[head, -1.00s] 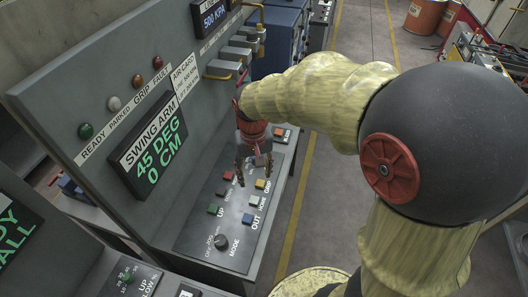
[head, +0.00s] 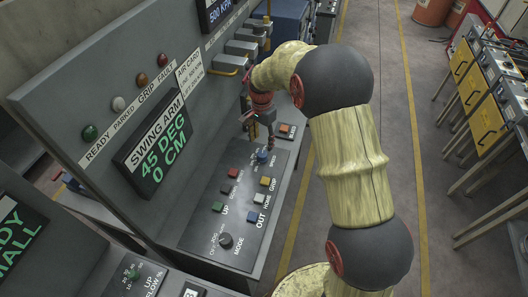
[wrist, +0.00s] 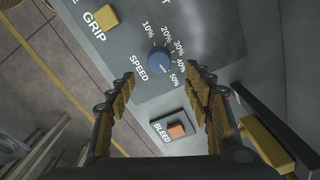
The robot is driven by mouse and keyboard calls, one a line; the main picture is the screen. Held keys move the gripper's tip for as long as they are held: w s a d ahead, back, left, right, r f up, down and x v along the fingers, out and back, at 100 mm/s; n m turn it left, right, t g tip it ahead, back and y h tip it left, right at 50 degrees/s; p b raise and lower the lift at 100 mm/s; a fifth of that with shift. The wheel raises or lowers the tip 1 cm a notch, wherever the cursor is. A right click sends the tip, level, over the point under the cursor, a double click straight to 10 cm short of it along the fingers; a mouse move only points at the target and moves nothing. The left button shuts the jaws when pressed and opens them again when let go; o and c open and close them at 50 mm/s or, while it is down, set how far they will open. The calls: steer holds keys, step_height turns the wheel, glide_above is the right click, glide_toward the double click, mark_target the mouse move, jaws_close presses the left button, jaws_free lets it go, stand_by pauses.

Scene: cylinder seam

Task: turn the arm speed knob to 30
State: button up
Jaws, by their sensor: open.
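The blue speed knob (wrist: 159,60) sits on the grey panel in the wrist view, with a scale from 10% to 50% around it. A small pale mark on the knob seems to point towards the 50% end, but it is too small to be sure. In the head view the knob (head: 263,157) is near the far end of the sloping panel. My gripper (wrist: 161,75) is open and empty, its fingers spread left and right of the knob and apparently short of it. My gripper (head: 260,130) is above the knob in the head view.
An orange bleed button (wrist: 177,129) is near the knob, beside the right finger. A yellow grip button (wrist: 106,17) lies on the other side. The swing arm display (head: 152,157) reads 45 DEG, 0 CM. Several levers (head: 233,62) stand out from the upright panel.

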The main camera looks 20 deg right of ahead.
mark_target(262, 153)
step_height(262, 153, down, 8)
steer(key=shift+r+b, duration=0.15)
steer(key=shift+b, duration=0.3)
steer(key=c, duration=0.3)
steer(key=c, duration=0.8)
steer(key=shift+c, duration=0.3)
